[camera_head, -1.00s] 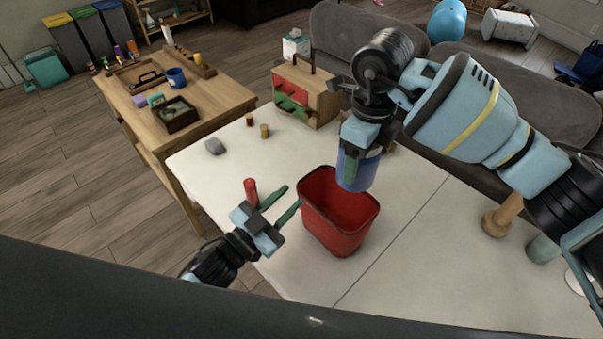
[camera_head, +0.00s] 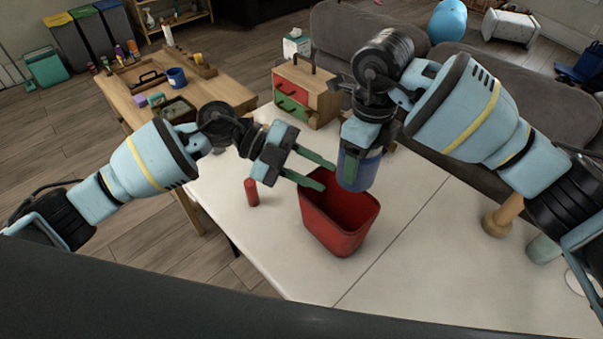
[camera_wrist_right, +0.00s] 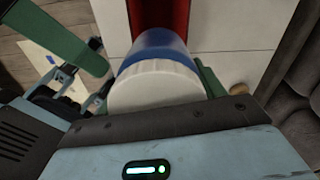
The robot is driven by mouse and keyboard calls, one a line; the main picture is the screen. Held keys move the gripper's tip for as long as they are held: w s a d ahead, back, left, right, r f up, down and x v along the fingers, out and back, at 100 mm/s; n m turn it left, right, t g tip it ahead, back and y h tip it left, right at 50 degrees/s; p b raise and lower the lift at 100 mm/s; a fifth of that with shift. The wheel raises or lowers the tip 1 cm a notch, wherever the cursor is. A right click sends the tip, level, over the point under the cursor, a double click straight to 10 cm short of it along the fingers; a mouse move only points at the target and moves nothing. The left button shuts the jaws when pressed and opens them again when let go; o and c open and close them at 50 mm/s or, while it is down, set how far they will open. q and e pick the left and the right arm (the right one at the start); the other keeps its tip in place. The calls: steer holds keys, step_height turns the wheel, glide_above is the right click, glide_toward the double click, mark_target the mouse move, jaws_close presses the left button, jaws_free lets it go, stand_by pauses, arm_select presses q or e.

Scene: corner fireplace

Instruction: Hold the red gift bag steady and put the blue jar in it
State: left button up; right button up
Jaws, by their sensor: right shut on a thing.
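The red gift bag (camera_head: 337,232) stands upright and open-topped on the white table. My right gripper (camera_head: 357,160) is shut on the blue jar (camera_head: 360,172) and holds it above the back rim of the bag. In the right wrist view the jar's white lid (camera_wrist_right: 155,84) faces the camera, and part of the red bag (camera_wrist_right: 172,14) shows beyond it. My left gripper (camera_head: 317,171) is open, its two green fingers pointing right at the bag's back left rim. Whether a finger touches the rim I cannot tell.
A small red cylinder (camera_head: 251,192) stands left of the bag. A wooden box with red and green drawers (camera_head: 306,92) is behind. A wooden bottle-like object (camera_head: 502,215) and a grey-green cup (camera_head: 543,248) stand at the right. The table front is clear.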

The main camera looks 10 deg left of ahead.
arm_select(q)
step_height(320, 180, down, 5)
steer(key=y, duration=0.6)
steer(key=n+t+y, duration=0.3)
steer(key=n+y, duration=0.1)
steer(key=y, duration=0.4)
glide_above(304, 211)
step_height(304, 211, down, 2)
step_height(304, 211, down, 12)
steer(key=shift+f, duration=0.2)
jaws_close()
